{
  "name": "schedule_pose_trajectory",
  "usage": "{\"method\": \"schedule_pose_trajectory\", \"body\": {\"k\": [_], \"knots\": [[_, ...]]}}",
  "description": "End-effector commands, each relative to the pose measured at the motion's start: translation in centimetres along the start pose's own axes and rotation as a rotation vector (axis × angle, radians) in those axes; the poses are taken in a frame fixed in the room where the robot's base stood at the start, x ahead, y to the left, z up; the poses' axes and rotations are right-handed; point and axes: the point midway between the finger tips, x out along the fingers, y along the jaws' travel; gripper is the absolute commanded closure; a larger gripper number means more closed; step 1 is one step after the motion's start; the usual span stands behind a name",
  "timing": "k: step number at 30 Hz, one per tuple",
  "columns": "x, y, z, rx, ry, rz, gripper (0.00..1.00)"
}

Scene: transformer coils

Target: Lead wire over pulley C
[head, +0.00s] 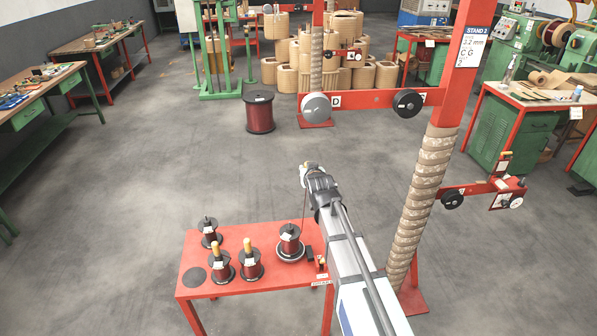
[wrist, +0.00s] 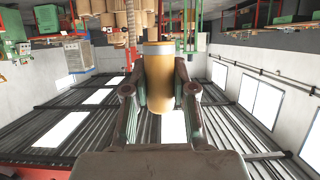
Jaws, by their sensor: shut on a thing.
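My gripper (head: 312,178) is shut on a yellow-orange cylindrical handle, which fills the space between the fingers in the wrist view (wrist: 159,75). In the head view a thin reddish wire (head: 304,207) runs from near the gripper down to a copper-red spool (head: 290,240) on the red table. Red stand 2 (head: 455,80) is right of the gripper. Its upper crossbar carries a grey disc (head: 316,106) beside a D label and a black pulley (head: 408,103). Its lower arm carries another black pulley (head: 453,199). I cannot read which pulley is marked C.
The red table (head: 205,290) holds several spools, some with yellow handles. A large dark red spool (head: 259,112) stands on the floor behind. Stand 2's wrapped column (head: 425,195) rises right of my arm. Open floor (head: 150,170) lies left.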

Motion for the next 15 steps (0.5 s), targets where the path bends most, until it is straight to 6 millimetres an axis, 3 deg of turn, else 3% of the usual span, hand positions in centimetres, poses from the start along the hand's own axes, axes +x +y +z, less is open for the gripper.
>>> {"method": "schedule_pose_trajectory", "body": {"k": [15], "knots": [[-1.7,6.1,-4.3,0.002,0.003,0.002,1.0]]}}
